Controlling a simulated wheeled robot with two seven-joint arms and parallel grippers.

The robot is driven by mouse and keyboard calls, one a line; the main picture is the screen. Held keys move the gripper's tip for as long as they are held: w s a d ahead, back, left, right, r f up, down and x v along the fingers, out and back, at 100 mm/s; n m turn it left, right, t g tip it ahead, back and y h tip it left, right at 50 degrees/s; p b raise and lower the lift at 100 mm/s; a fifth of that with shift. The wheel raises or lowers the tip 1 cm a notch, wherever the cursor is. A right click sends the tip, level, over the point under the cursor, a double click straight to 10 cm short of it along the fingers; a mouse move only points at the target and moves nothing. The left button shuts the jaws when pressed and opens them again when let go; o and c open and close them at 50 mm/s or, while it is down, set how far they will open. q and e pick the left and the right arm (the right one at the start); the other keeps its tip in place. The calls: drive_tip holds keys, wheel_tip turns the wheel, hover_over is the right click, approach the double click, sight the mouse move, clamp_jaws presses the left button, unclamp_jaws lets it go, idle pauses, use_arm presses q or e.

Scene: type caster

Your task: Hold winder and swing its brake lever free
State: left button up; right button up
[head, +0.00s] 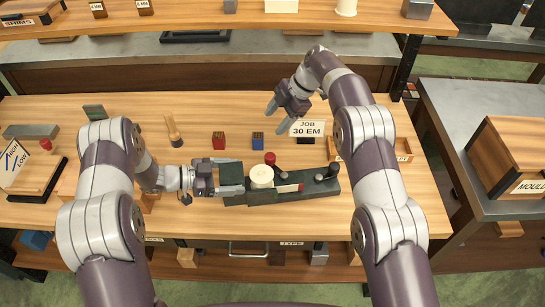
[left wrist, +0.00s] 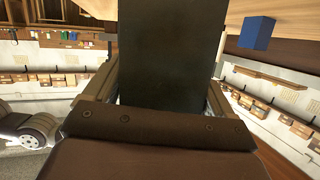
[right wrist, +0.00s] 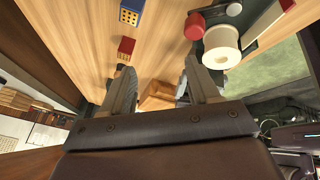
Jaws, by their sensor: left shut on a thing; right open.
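The winder has a long dark green base (head: 320,189), a cream spool (head: 262,176), a red knob (head: 270,158) and black knobs at its right end. Its brake lever (head: 289,189), pale with a red tip, lies right of the spool, pointing right. My left gripper (head: 232,190) is shut on the dark upright plate at the winder's left end; the plate (left wrist: 170,50) fills the jaws in the left wrist view. My right gripper (head: 281,110) is open and empty, raised behind the winder. The spool (right wrist: 221,46) and red knob (right wrist: 195,26) show in the right wrist view.
A red block (head: 218,140), a blue block (head: 257,139) and a JOB 30 EM card (head: 307,128) stand behind the winder. A wooden tray (head: 403,150) is at right, partly behind my right arm. A brush (head: 173,130) stands at left. The table front is mostly clear.

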sight(273, 158)
drive_tip(key=s+d+m+g+h, duration=0.1)
drive_tip(key=s+d+g+h, duration=0.1)
drive_tip(key=s+d, duration=0.1)
drive_tip(key=x, duration=1.2)
drive_tip(key=shift+s+a, duration=0.1)
drive_tip(key=shift+a, duration=0.15)
drive_tip(key=shift+s+f, duration=0.1)
drive_tip(key=c, duration=1)
